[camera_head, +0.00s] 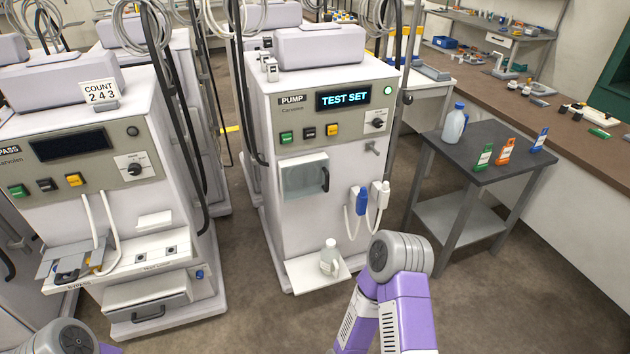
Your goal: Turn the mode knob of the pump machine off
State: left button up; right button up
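The pump machine (285,220) stands in the middle, labelled PUMP, with its display (343,97) lit and reading TEST SET. Its mode knob (377,124) is a small black dial on a white plate at the right of the front panel, below a round green light (387,90). The knob's exact pointer direction is too small to tell. A purple and grey part of my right arm rises at bottom centre, in front of the floor right of the machine's base. Part of my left arm shows at the bottom left corner. Neither gripper's fingers are in view.
A second machine (150,240) with a dark display and a COUNT 243 card (101,92) stands at left. A bottle (329,257) stands on the pump's lower shelf. A dark side table (480,150) with a jug (455,124) and small boxes stands at right. Floor between them is clear.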

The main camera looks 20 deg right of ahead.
aim_at(377, 123)
jog(key=z, duration=2.25)
jog(key=i, duration=2.25)
jog(key=u, duration=3.3)
